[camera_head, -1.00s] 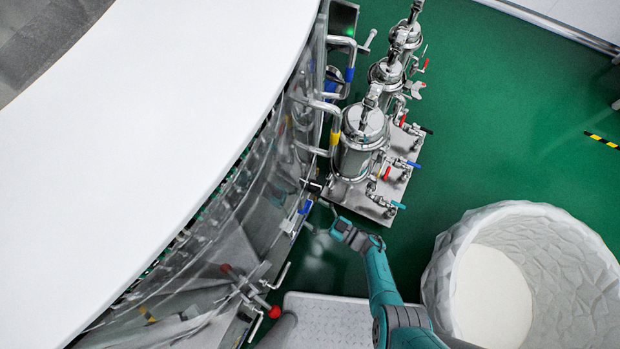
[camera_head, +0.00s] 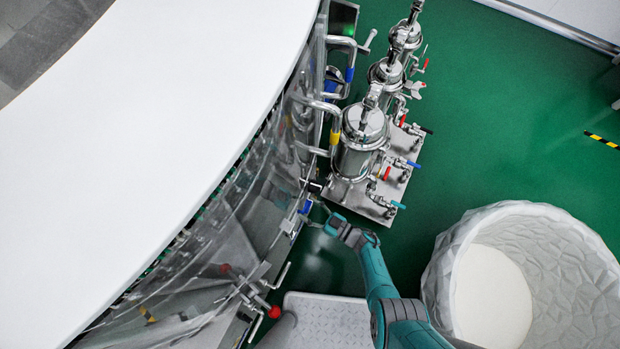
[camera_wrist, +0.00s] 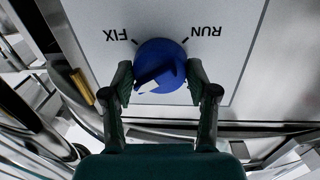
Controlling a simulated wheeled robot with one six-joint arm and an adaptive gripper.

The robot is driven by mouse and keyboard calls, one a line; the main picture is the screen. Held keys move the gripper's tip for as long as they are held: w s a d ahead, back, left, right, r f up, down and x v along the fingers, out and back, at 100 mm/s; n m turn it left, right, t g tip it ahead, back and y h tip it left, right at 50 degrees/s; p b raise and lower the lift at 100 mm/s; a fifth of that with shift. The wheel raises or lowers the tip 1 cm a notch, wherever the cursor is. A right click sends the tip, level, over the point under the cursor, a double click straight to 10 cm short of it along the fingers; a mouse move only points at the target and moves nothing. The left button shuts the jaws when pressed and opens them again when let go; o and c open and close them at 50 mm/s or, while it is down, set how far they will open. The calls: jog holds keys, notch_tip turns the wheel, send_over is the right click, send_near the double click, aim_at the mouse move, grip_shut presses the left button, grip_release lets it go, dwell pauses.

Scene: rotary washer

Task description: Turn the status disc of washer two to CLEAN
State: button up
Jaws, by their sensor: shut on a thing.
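A round blue knob (camera_wrist: 160,65) sits on a pale panel (camera_wrist: 100,50) in the wrist view. The words FIX and RUN appear upside down on the panel, each with a black tick. No CLEAN label is readable. The knob has a dark raised grip and a small white mark at its lower edge. My gripper (camera_wrist: 160,78) has one finger on each side of the knob and is shut on it. In the head view the blue knob (camera_head: 305,206) is small on the machine's side, with my gripper (camera_head: 316,213) at it.
The large white-topped round machine (camera_head: 130,120) fills the left. Steel vessels with valves (camera_head: 360,145) stand close above my gripper. A red-tipped lever (camera_head: 274,312) sticks out below. A white faceted tub (camera_head: 575,270) stands at right. Green floor is open at upper right.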

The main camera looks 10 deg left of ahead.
jog(key=shift+f+n, duration=0.1)
jog(key=shift+n, duration=1.3)
jog(key=o, duration=1.2)
jog(key=shift+c, duration=0.2)
jog(key=v, duration=1.2)
jog(key=shift+f, duration=0.15)
jog(key=shift+s, duration=0.1)
